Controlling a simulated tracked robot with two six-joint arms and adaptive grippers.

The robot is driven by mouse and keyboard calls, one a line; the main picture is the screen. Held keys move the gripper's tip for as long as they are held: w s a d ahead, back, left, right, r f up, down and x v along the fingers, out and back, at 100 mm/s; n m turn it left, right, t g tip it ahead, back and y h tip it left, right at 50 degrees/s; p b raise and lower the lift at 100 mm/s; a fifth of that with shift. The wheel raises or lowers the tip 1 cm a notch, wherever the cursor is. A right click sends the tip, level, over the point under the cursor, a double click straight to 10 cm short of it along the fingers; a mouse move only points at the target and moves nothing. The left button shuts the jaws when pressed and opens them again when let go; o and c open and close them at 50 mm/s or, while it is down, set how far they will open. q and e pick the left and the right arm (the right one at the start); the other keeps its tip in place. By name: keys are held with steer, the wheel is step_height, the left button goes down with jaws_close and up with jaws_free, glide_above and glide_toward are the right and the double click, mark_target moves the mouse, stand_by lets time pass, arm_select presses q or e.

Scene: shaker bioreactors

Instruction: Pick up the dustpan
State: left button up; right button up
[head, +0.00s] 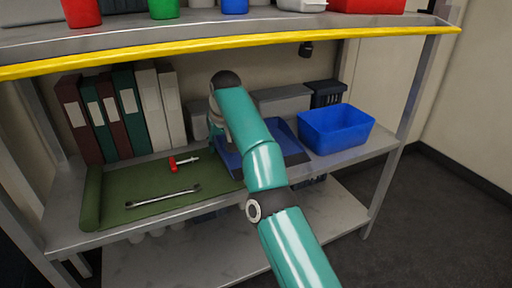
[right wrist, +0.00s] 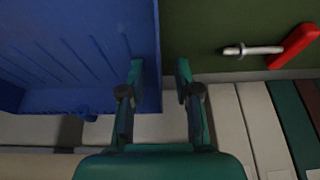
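The blue dustpan (head: 283,131) lies on the middle shelf, partly hidden behind my right arm in the head view. In the right wrist view, its ribbed blue pan (right wrist: 80,55) fills the upper left. My right gripper (right wrist: 160,72) is open, with nothing between its fingers. Its left finger overlaps the pan's right edge in the picture, and its right finger is beyond that edge, over the green mat's side. I cannot tell whether the finger touches the pan. My left gripper is not in view.
A green mat (head: 112,210) with a wrench (head: 163,197) and a red-handled tool (head: 182,162) lies left of the dustpan. Binders (head: 128,108) stand behind the mat. A blue bin (head: 336,128) stands to the right. The yellow-edged upper shelf (head: 230,42) hangs above.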

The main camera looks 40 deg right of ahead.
steer(key=shift+w+f, duration=0.1)
steer(key=shift+f, duration=0.15)
jaws_close()
steer(key=shift+r, duration=0.1)
stand_by(0.3)
